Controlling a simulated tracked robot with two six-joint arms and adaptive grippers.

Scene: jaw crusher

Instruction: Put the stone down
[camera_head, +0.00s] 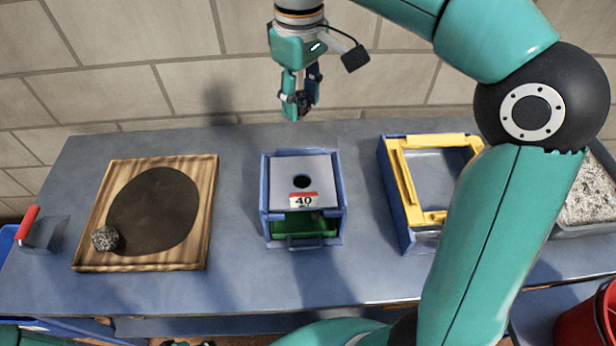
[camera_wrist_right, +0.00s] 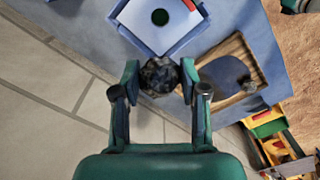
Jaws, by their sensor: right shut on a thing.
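My right gripper (camera_head: 298,106) is shut on a dark grey speckled stone, high over the back of the bench near the wall. The held stone (camera_wrist_right: 159,76) shows between both fingers in the right wrist view; in the head view the fingers mostly hide it. A second rough grey stone (camera_head: 105,238) lies on the wooden board (camera_head: 143,262), at the lower left edge of its dark round patch (camera_head: 155,210). It also shows in the right wrist view (camera_wrist_right: 247,84). My left gripper is not in view.
A blue box (camera_head: 264,197) labelled 40, with a holed grey top (camera_head: 320,168) and green inside, stands mid-bench. A yellow-framed blue box (camera_head: 402,178) and a grey tray of grit (camera_head: 588,195) stand right. Bare bench separates board and box.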

